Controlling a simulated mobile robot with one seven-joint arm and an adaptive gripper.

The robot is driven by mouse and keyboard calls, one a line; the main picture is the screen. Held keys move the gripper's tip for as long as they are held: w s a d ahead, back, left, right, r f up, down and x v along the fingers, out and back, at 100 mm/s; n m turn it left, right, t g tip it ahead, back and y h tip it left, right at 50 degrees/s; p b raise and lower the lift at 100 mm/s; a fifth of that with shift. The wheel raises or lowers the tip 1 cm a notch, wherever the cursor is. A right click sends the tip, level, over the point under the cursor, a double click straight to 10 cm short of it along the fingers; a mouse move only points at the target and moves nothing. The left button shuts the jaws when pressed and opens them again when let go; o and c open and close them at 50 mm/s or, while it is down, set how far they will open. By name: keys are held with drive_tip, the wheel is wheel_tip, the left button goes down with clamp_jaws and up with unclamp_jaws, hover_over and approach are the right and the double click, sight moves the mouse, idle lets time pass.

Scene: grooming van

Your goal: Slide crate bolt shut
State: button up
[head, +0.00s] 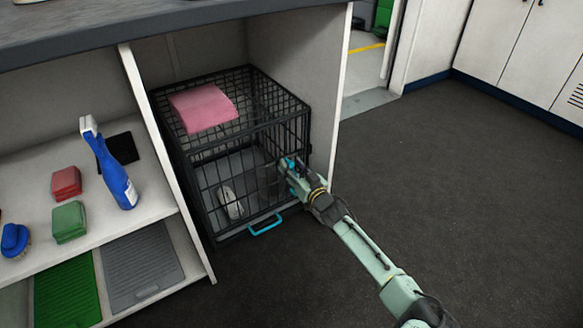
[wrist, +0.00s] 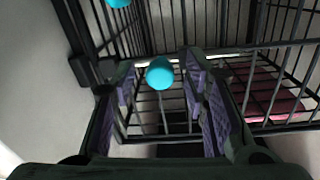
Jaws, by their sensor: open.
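The black wire crate (head: 205,205) stands on the floor in the cabinet bay, its barred front facing me. My gripper (head: 290,170) is at the right part of the crate's front, near a small light-blue part at the bolt. In the wrist view a light-blue ball knob (wrist: 160,73) sits between the two open fingers of my gripper (wrist: 165,105), near their tips. I cannot tell whether the fingers touch it. A second light-blue knob (wrist: 118,3) shows at the top edge. The bolt's bar itself is mostly hidden.
A pink folded towel (head: 203,107) lies on the crate's top. A light-blue handle (head: 266,225) sticks out at the crate's bottom front. The white cabinet wall (head: 340,100) is close on the right. Shelves with a blue spray bottle (head: 118,180) stand left. The dark floor at right is clear.

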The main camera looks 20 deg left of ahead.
drive_tip(key=shift+w+a, duration=0.35)
clamp_jaws()
idle(0.4)
idle(0.4)
